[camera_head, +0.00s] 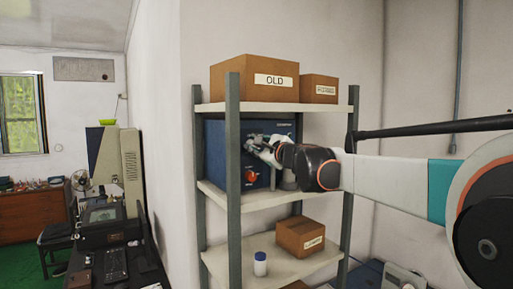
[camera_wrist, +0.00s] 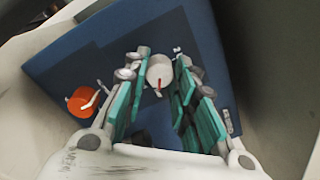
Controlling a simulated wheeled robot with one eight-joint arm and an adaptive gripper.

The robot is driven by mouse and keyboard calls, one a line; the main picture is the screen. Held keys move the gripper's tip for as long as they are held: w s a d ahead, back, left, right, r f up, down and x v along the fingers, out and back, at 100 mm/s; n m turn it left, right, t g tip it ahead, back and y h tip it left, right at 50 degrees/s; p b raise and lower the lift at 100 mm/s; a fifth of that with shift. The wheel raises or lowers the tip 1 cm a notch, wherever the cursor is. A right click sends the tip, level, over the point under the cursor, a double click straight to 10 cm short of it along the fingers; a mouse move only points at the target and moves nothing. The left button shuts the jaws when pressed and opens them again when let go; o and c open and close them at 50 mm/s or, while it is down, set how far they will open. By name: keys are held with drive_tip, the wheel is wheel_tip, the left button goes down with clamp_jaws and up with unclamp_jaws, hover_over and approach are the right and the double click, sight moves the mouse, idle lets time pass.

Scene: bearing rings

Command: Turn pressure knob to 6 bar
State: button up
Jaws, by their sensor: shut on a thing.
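A blue machine (camera_head: 222,150) stands on the middle shelf of a rack; its front panel (camera_wrist: 100,55) fills much of the wrist view. A pale round knob (camera_wrist: 160,68) with a short red pointer mark sits on the panel. My gripper (camera_wrist: 160,82), with teal pads, is shut on this knob, one finger on each side. My gripper also shows in the head view (camera_head: 256,146), at the machine's front. No scale numbers or pressure reading are legible in either view.
An orange-red knob (camera_wrist: 82,101) with a white pointer sits beside the gripper; it also shows in the head view (camera_head: 250,175). The rack's grey front post (camera_head: 233,190) stands close by. Boxes (camera_head: 267,80) sit on the upper shelf, and a white bottle (camera_head: 260,264) stands below.

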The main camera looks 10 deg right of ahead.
drive_tip(key=shift+m, duration=0.3)
drive_tip(key=o, duration=1.1)
drive_tip(key=shift+c, duration=0.2)
